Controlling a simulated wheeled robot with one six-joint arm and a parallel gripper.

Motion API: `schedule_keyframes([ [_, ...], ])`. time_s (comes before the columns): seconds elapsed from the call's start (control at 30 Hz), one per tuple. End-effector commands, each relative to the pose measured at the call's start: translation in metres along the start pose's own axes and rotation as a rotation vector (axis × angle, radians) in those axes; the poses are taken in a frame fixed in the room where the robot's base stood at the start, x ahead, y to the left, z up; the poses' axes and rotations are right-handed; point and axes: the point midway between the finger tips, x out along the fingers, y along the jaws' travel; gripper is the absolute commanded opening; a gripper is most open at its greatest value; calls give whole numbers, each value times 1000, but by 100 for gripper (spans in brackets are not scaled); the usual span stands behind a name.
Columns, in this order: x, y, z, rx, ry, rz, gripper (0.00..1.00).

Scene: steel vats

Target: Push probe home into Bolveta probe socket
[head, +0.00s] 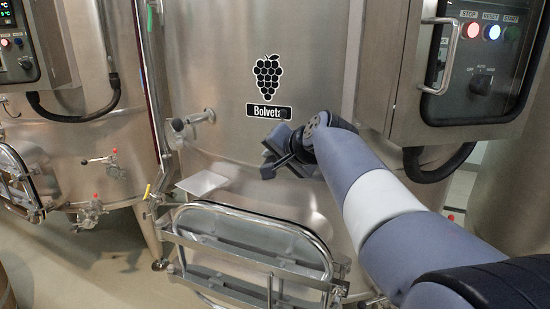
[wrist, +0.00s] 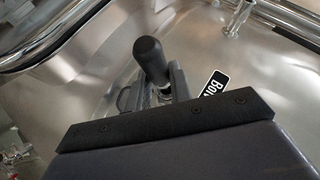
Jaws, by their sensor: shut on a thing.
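My gripper (head: 277,146) is at the front wall of the Bolveta vat (head: 215,75), just below its grape label (head: 268,110). In the wrist view my gripper (wrist: 160,94) is shut on the probe (wrist: 150,58), whose thick black handle sticks out past the fingers. A short metal part shows below the handle between the fingers. In the head view a dark end, seemingly the probe's handle (head: 268,173), points down and left. The socket cannot be made out, and the probe's tip is hidden, so I cannot tell whether it is inside.
A steel fitting (head: 193,120) sticks out of the vat left of my gripper. A small pale shelf (head: 202,183) and a framed manway door (head: 250,238) lie below. A control box (head: 465,70) with lit buttons hangs close on the right. Another vat (head: 85,150) stands left.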

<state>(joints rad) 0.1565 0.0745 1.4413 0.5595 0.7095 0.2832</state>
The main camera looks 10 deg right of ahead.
Motion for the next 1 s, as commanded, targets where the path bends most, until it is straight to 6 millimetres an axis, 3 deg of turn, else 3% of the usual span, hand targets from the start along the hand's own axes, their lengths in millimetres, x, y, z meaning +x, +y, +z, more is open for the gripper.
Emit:
schedule_keyframes([
  [1.0, 11, -2, -23, -5, 16, -9, 0],
])
